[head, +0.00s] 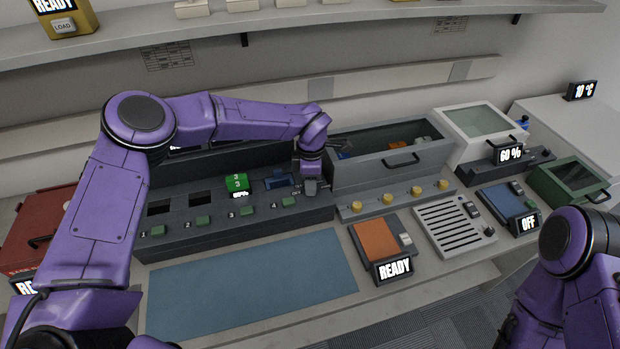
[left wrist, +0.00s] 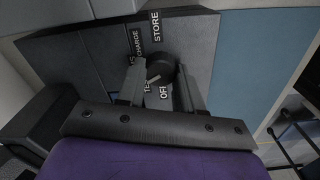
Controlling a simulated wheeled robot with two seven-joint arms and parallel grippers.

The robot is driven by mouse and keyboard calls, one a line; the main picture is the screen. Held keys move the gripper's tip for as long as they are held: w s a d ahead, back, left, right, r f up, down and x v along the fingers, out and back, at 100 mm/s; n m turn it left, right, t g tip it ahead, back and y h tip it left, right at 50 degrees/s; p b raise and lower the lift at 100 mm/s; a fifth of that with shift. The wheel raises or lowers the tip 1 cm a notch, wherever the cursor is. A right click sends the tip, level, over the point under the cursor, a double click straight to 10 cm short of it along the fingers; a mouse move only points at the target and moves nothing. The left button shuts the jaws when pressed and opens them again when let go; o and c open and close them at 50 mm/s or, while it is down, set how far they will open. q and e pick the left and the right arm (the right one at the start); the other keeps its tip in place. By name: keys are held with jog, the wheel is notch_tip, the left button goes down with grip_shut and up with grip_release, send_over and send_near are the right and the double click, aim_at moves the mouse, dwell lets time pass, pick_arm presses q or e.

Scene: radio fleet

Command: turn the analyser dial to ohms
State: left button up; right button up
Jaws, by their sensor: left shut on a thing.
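My left gripper (head: 311,188) is at the right end of the dark charger bank (head: 230,235) in the head view. In the left wrist view its two fingers (left wrist: 160,92) are shut on either side of a round dark dial (left wrist: 159,69). A white pointer mark on the dial points down-left, towards a partly hidden label starting "TE". Other labels around it read STORE, CHARGE and what looks like OFF. I see no ohms label. The dial is hidden by the gripper in the head view. My right arm shows at the right; its gripper is out of view.
A blue mat (head: 250,285) lies clear in front of the bank. An orange-topped READY unit (head: 377,240), a slotted grey panel (head: 450,226) and an OFF unit (head: 505,203) stand further right.

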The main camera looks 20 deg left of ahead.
pick_arm(q)
jog(key=m+p, duration=0.1)
jog(key=m, duration=0.3)
jog(key=shift+s+d+m, duration=0.1)
jog(key=shift+m, duration=0.2)
jog(key=shift+f+m, duration=0.15)
jog(key=shift+m, duration=0.35)
jog(key=shift+s, duration=0.1)
jog(key=o, duration=1)
jog(key=shift+o, duration=0.2)
jog(key=shift+d, duration=0.1)
jog(key=shift+w, duration=0.2)
